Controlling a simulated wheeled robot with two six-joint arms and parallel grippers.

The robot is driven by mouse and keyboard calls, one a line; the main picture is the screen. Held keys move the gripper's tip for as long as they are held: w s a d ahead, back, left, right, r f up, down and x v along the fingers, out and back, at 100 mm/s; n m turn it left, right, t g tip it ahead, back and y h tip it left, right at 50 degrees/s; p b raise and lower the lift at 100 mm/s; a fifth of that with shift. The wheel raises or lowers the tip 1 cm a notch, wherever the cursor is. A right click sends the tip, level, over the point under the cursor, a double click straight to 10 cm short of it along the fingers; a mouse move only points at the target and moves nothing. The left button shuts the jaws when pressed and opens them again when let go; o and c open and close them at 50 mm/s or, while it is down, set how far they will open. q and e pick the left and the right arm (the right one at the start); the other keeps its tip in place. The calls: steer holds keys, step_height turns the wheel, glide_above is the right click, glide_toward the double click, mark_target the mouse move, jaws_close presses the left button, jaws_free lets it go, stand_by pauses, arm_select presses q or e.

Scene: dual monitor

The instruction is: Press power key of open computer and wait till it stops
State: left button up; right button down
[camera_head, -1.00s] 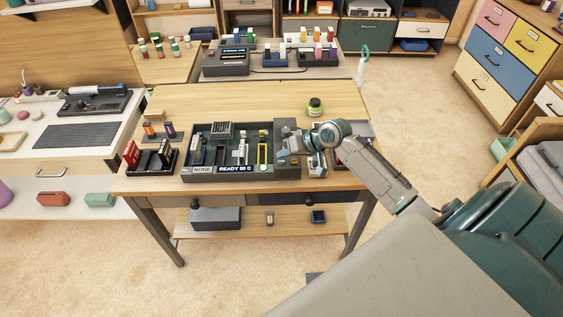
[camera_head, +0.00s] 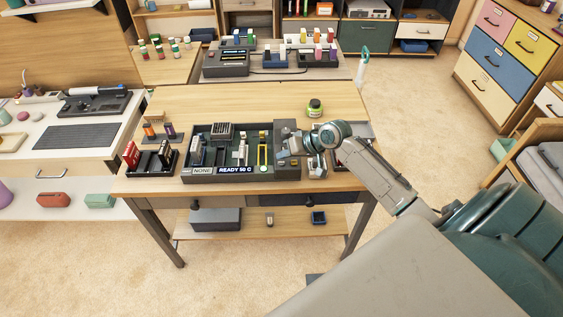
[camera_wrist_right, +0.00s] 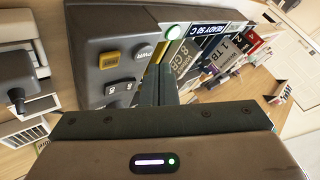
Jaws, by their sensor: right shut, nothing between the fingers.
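The open computer is a dark case (camera_head: 230,176) on the wooden table, with modules standing in it and a label strip reading NONE and READY with a temperature. Its right-hand panel (camera_wrist_right: 90,30) fills the upper left of the right wrist view. There I see a yellow key (camera_wrist_right: 109,60), a light grey key (camera_wrist_right: 143,52) with lettering that looks like PWR, smaller dark keys (camera_wrist_right: 121,88) and a green-lit round lamp (camera_wrist_right: 173,31). My right gripper (camera_head: 284,150) is shut and empty over this panel. Its fingers (camera_wrist_right: 168,75) are close to the grey key; contact cannot be told.
A rack with red modules (camera_head: 148,161) stands left of the case. A small green jar (camera_head: 314,107) stands behind my right gripper. The table's back left (camera_head: 210,104) is clear. A white side desk (camera_head: 65,158) adjoins on the left.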

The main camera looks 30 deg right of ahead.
mark_target(285, 163)
steer(key=shift+f, duration=0.2)
stand_by(0.6)
steer(key=shift+f, duration=0.25)
steer(key=shift+f, duration=0.35)
stand_by(0.9)
steer(key=shift+r+p, duration=0.8)
step_height(285, 163, up, 5)
steer(key=p, duration=0.5)
steer(key=shift+r, duration=0.1)
